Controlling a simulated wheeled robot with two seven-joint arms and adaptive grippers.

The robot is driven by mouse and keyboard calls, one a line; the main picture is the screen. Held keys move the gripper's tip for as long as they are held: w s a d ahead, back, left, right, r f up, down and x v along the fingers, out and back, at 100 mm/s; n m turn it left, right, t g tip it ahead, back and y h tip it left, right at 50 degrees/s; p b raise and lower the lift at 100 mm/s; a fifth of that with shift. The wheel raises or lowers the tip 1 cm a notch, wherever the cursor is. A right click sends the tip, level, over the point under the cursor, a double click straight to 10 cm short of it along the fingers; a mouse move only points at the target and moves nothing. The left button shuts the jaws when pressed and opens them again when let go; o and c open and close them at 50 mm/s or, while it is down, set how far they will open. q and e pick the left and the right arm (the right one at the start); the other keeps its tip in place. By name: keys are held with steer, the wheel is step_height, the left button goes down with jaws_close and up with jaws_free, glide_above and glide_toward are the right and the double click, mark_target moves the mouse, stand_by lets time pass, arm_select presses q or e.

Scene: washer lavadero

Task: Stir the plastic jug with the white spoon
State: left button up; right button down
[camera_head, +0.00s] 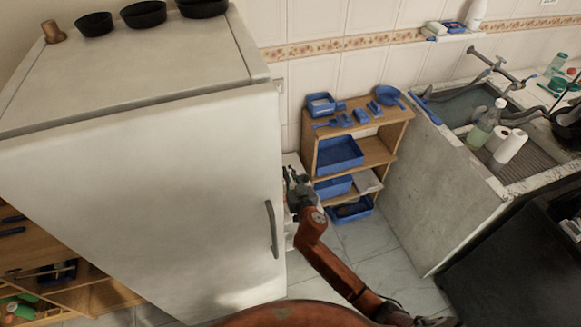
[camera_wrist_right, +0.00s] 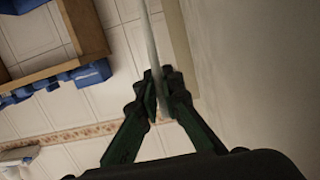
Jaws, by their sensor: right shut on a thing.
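My right gripper (camera_head: 296,182) is in the gap between the white fridge and the wooden shelf unit. In the right wrist view its two fingers (camera_wrist_right: 161,85) are closed on a thin, pale rod, which looks like the handle of the white spoon (camera_wrist_right: 152,35). The rod runs up out of the top of that view, so its far end is hidden. I cannot make out the plastic jug for certain in either view; the area around the gripper in the head view is small and partly covered by the fridge and my arm. My left gripper is not in view.
The fridge (camera_head: 150,180) stands close on the left of my right arm. The shelf unit (camera_head: 385,130) with blue trays is just right.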

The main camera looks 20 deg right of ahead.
steer(key=shift+s+d+p, duration=0.1)
steer(key=shift+d+p, duration=0.1)
steer(key=shift+p, duration=0.6)
steer(key=shift+f+g, duration=0.25)
steer(key=shift+g, duration=0.05)
steer(key=shift+s+f+b, duration=1.6)
steer(key=shift+s+f, duration=0.7)
steer(key=shift+f, duration=0.45)
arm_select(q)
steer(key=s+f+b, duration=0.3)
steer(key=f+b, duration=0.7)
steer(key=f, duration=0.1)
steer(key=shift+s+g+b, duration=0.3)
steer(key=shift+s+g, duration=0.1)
arm_select(e)
steer(key=w+f, duration=0.1)
steer(key=f, duration=0.2)
steer(key=w+f, duration=0.2)
steer(key=f, duration=0.2)
steer(key=w+f, duration=0.1)
steer(key=f, duration=0.2)
steer(key=shift+w+f, duration=0.2)
steer(key=shift+w, duration=0.1)
